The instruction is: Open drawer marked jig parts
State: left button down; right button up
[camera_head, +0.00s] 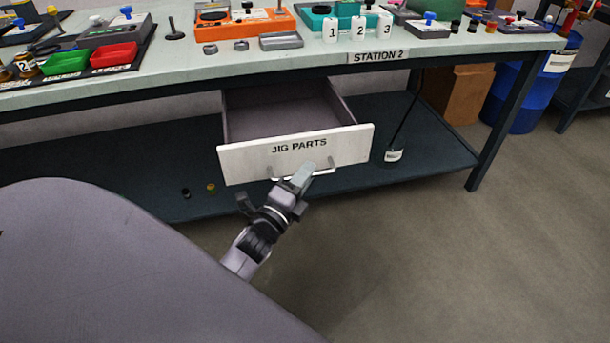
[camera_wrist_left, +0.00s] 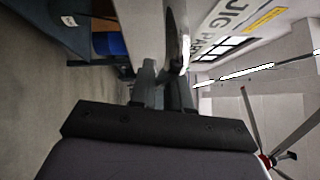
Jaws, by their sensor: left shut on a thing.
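The drawer marked JIG PARTS (camera_head: 250,160) hangs under the workbench and stands well open. Its inside looks empty. A metal bar handle (camera_head: 322,172) runs along the lower part of its white front. My left gripper (camera_head: 298,180) is at the handle, shut on it, with the arm reaching up from below left. The gripper hides part of the handle. In the left wrist view the fingers (camera_wrist_left: 160,88) are at the drawer front (camera_wrist_left: 215,25), which shows part of the label. My right gripper is not in view.
The workbench top (camera_head: 160,60) above carries trays, number blocks and devices. A cardboard box (camera_head: 460,92) and blue barrel (camera_head: 520,95) stand farther right. The floor in front is clear.

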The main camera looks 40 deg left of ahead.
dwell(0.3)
pick_arm(q)
jog(key=c, duration=1.2)
grip_release()
jog(key=shift+s, duration=0.15)
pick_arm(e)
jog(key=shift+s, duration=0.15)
